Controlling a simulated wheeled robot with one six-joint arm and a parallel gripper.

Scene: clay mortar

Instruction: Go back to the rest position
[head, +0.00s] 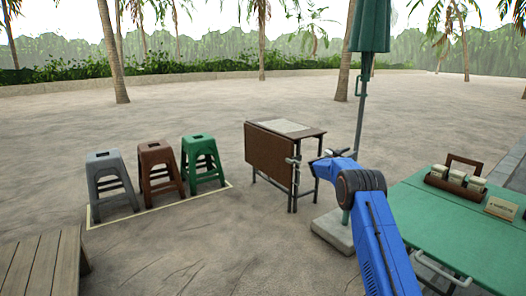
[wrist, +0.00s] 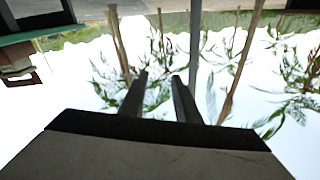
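My blue arm (head: 378,235) reaches up from the lower right in the head view, bent at a dark joint. My gripper is small at the arm's far end there, in front of the brown folding table (head: 268,158), and its fingers are hard to make out. In the wrist view my gripper (wrist: 160,75) shows two dark fingers standing apart with nothing between them. That view is upside down, with sky and palms behind the fingers. No held object shows in either view.
A grey stool (head: 108,180), a brown stool (head: 157,168) and a green stool (head: 201,162) stand left. A green table (head: 455,230) with a caddy (head: 455,184) is close right. A closed umbrella (head: 371,28) stands behind my arm. A wooden platform (head: 40,265) lies lower left.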

